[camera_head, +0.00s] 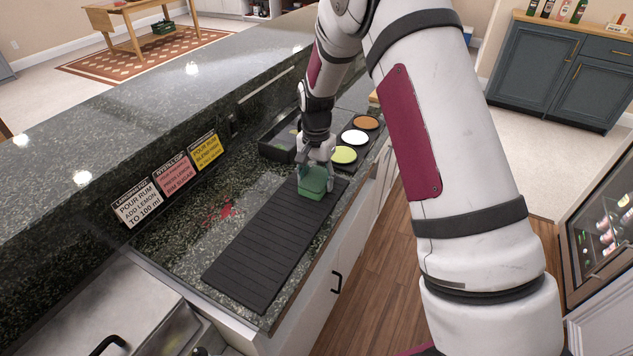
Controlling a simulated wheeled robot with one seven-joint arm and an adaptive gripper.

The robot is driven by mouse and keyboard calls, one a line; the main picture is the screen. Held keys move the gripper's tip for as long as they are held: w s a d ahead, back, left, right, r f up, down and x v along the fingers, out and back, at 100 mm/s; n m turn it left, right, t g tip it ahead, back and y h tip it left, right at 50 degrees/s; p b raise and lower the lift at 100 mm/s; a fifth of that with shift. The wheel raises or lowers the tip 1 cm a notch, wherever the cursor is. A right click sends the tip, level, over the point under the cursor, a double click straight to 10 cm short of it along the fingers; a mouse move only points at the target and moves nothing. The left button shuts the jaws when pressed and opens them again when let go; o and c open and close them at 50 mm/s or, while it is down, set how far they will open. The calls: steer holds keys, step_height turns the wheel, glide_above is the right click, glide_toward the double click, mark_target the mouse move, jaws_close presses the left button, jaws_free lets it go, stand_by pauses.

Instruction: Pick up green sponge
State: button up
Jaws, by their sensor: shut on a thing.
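The green sponge (312,184) is at the far end of the black ribbed mat (262,247) on the dark stone counter. My gripper (316,172) points down over the sponge, with its fingers at the sponge's sides, and is shut on it. The sponge looks upright and level. I cannot tell whether its underside touches the mat or is slightly above it. The gripper hides part of the sponge's top.
Green, white and orange round pieces (354,137) lie beyond the mat. A black tray (281,133) is behind the gripper. Recipe signs (172,178) stand along the raised ledge. A red spill-like patch (224,211) is left of the mat. The mat's near part is clear.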

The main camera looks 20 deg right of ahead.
mark_target(316, 178)
steer(key=shift+r, duration=0.1)
steer(key=shift+r, duration=0.6)
step_height(316, 178, up, 2)
steer(key=shift+r+b, duration=0.25)
steer(key=shift+b, duration=0.2)
steer(key=s+r, duration=0.1)
steer(key=s, duration=1.5)
